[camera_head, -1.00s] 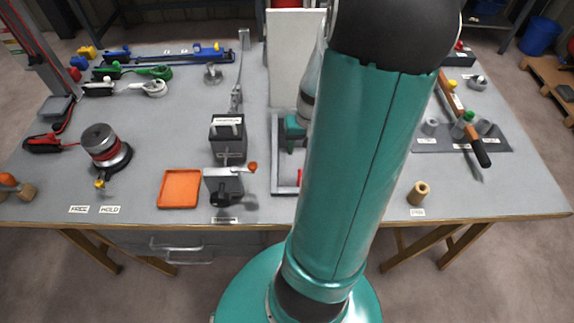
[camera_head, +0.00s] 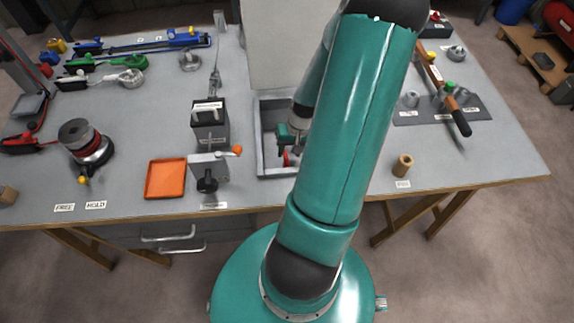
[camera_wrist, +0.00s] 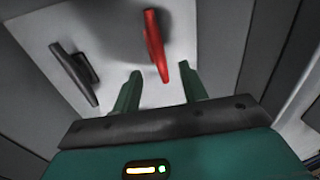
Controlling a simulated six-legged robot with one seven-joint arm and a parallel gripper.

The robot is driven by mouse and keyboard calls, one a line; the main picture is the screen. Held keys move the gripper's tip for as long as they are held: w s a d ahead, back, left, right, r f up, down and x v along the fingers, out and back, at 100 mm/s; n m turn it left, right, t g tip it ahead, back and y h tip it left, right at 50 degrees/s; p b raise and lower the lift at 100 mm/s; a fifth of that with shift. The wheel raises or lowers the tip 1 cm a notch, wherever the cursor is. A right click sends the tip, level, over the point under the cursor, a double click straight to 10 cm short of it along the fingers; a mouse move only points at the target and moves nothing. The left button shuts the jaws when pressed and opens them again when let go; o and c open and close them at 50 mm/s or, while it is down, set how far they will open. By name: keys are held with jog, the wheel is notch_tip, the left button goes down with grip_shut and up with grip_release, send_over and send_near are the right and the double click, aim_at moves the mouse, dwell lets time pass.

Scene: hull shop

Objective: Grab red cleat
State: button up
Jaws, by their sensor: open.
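The red cleat (camera_wrist: 156,46) stands on a pale panel in the wrist view, with its lower end near the gap between my fingers. Only a small red part of the cleat (camera_head: 286,159) shows in the head view, inside a grey-walled frame. My gripper (camera_wrist: 160,80) is open and empty, with one green finger on each side of the cleat's lower end. I cannot tell how far the cleat is from the fingers in depth. In the head view my gripper (camera_head: 290,134) is over the grey frame, partly hidden by my arm.
A black cleat (camera_wrist: 75,73) is on the same panel, left of the red one. The grey frame (camera_head: 260,150) has raised walls around this spot. A white upright board (camera_head: 279,50) stands behind it. A vise with an orange knob (camera_head: 208,170) and an orange tray (camera_head: 166,179) are at left.

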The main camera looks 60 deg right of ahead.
aim_at(287, 158)
jog(key=f, duration=0.2)
jog(key=w+f, duration=0.1)
jog(key=f, duration=0.1)
jog(key=shift+a+f, duration=0.15)
jog(key=shift+f, duration=0.05)
jog(key=shift+c, duration=0.2)
grip_shut()
